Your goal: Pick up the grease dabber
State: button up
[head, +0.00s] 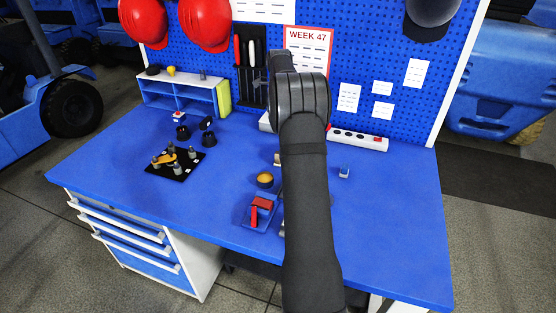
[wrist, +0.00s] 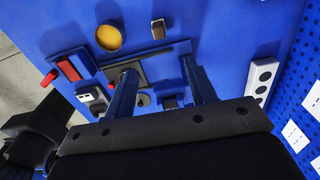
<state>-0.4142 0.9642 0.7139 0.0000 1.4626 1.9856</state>
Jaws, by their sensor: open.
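A grey plate (wrist: 128,72) lies partly behind the left finger. In the head view my arm hides the gripper and the rod.
A red object (head: 262,203) sits on a blue tray (head: 250,222) at the front. A black board (head: 182,174) with several pegs stands left. A power strip (head: 359,140) runs along the pegboard (head: 395,60). The bench's right side is mostly clear.

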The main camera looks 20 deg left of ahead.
notch_tip(320, 180, down, 11)
jog(key=shift+a+f, duration=0.2)
jog(key=shift+f, duration=2.6)
jog(key=c, duration=1.1)
